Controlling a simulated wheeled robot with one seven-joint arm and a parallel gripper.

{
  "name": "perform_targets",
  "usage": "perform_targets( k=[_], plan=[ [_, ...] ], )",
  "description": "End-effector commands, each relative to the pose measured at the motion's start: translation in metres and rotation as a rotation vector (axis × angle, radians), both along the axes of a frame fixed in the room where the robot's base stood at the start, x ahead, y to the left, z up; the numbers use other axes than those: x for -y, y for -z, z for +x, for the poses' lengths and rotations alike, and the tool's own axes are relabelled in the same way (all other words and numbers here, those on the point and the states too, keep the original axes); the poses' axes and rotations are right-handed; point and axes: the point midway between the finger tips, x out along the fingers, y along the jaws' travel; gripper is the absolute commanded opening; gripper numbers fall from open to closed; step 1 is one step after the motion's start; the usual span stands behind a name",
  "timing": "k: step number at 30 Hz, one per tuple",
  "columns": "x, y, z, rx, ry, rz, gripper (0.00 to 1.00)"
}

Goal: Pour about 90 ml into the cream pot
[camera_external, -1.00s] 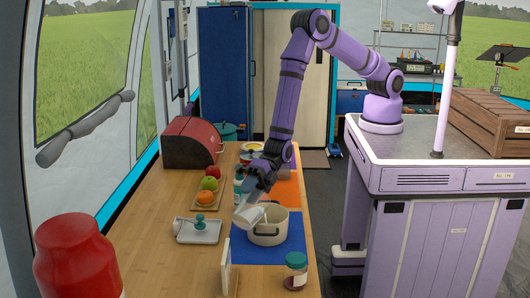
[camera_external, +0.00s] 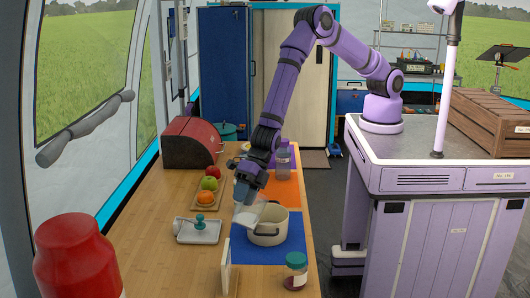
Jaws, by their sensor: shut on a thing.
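The cream pot (camera_external: 268,232) stands upright on the blue mat (camera_external: 240,252) on the wooden table, its mouth open upward. My gripper (camera_external: 246,194) is shut on a whitish, see-through vessel (camera_external: 246,215) at the pot's left rear rim. The vessel is tilted, with its right end over the pot's mouth. I cannot tell from this view whether it touches the rim. No stream of liquid can be made out, and the level inside the pot is hidden.
A lidded jar (camera_external: 296,270) stands in front of the pot, and a clear jar (camera_external: 283,164) behind it. A grey tray (camera_external: 198,236) with a teal-knobbed item lies left. A fruit board (camera_external: 206,208), a red bread box (camera_external: 192,143) and an upright white panel (camera_external: 227,268) stand nearby.

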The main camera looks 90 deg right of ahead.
Motion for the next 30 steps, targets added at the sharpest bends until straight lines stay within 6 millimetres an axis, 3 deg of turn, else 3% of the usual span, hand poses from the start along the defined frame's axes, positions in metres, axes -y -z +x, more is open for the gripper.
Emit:
perform_targets(
  k=[30],
  plan=[
    [-0.0090, -0.0014, 0.0057, -0.061, 0.000, -0.103, 0.00]
  ],
)
